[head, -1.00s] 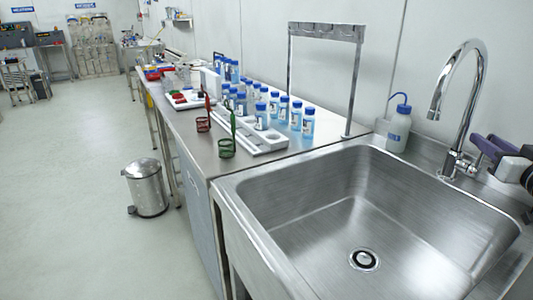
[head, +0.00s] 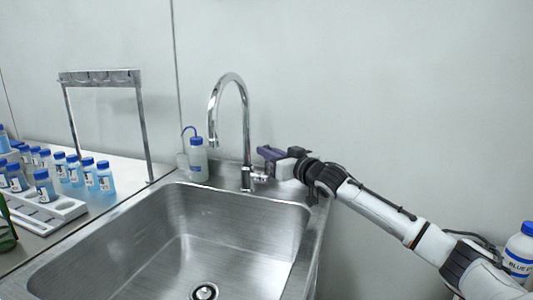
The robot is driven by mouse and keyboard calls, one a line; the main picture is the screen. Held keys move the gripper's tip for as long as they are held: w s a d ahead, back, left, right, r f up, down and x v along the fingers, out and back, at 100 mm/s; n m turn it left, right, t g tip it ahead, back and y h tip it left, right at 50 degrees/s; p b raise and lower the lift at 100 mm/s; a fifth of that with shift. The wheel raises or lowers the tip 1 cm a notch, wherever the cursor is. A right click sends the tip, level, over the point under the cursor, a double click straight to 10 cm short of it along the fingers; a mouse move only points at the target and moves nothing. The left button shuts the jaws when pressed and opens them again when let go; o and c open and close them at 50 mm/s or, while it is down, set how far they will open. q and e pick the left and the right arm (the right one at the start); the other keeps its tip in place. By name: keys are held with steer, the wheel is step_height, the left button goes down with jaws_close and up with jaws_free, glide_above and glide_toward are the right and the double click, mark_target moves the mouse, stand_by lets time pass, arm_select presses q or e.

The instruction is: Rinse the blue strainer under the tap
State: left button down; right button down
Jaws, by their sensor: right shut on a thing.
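The tap (head: 246,125), a tall chrome gooseneck, stands at the back rim of the steel sink (head: 245,222). No water shows below its spout. The blue strainer is not visible. My left gripper is out of view. The sink basin is empty, with its drain (head: 204,291) at the bottom.
A wash bottle (head: 198,160) stands left of the tap. On the left bench are several blue-capped bottles (head: 105,177), a white rack (head: 60,215), a metal stand (head: 150,140) and part of a green strainer (head: 6,232). Another bottle (head: 518,255) is at the far right.

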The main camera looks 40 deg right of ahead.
stand_by(0.9)
steer(key=shift+s+a+f+n+b, duration=0.15)
steer(key=shift+a+f+n+b, duration=0.2)
steer(key=shift+b, duration=0.5)
steer(key=shift+a+r+n+t, duration=0.1)
steer(key=shift+r+n+t, duration=0.05)
steer(key=shift+n+t, duration=0.15)
steer(key=shift+s+r, duration=0.1)
steer(key=shift+r, duration=0.1)
steer(key=c, duration=1.9)
jaws_free()
steer(key=shift+o, duration=0.2)
